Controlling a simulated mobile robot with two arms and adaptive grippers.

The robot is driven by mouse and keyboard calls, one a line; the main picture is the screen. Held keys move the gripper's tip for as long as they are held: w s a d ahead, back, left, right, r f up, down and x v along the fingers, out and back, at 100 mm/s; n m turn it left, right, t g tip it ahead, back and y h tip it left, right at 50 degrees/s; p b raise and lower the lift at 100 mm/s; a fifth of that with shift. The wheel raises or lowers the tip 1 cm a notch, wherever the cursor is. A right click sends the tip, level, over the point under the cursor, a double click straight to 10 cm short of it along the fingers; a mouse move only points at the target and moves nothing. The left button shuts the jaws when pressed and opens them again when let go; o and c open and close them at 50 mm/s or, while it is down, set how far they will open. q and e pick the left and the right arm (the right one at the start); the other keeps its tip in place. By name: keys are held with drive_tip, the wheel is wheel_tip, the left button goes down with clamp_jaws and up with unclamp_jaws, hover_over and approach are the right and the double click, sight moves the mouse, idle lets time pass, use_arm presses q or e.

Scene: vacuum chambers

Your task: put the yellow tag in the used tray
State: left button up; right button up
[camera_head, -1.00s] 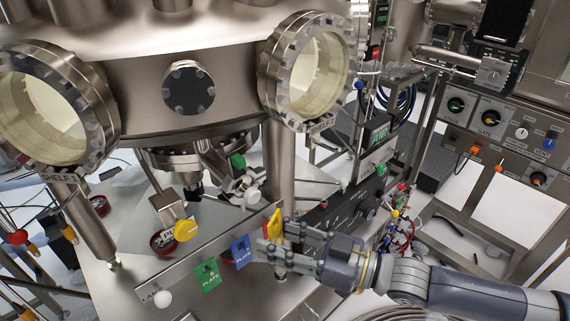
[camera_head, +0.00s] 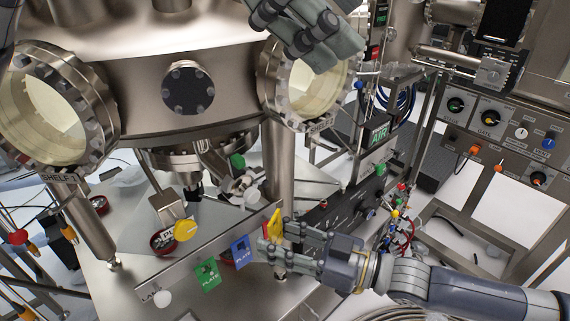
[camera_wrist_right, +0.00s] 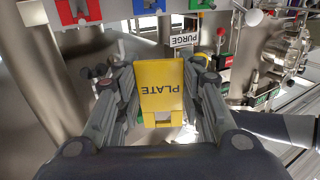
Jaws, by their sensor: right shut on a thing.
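The yellow tag (camera_head: 274,224) is at the right end of the row of tags on a metal rail (camera_head: 185,266). In the right wrist view the yellow tag (camera_wrist_right: 161,88) lies between my fingers, its word PLATE upside down. My right gripper (camera_head: 268,240) is shut on it; I cannot tell whether the tag is still on the rail. My left gripper (camera_head: 325,40) is at the top of the head view, in front of the right round port, apart from the tags; its jaw opening is unclear. I cannot make out a used tray.
A green tag (camera_head: 207,275) and a blue tag (camera_head: 240,250) are on the rail to the left. A control panel (camera_head: 520,135) is at right.

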use_arm(q)
drive_tip(key=w+d+f+n+y, duration=0.1)
drive_tip(key=w+f+y, duration=0.15)
drive_tip(key=f, duration=0.45)
drive_tip(key=w+f+y, duration=0.1)
drive_tip(key=f+y, duration=0.3)
drive_tip(key=f, duration=0.3)
drive_tip(key=n+t+y, duration=0.1)
drive_tip(key=y, duration=0.4)
approach(275, 219)
drive_tip(key=f, duration=0.3)
drive_tip(key=a+f, duration=0.1)
drive_tip(key=f, duration=0.6)
drive_tip(key=shift+w+a, duration=0.2)
drive_tip(key=shift+a, duration=0.05)
drive_tip(key=c, duration=1.1)
use_arm(e)
drive_tip(key=o, duration=1)
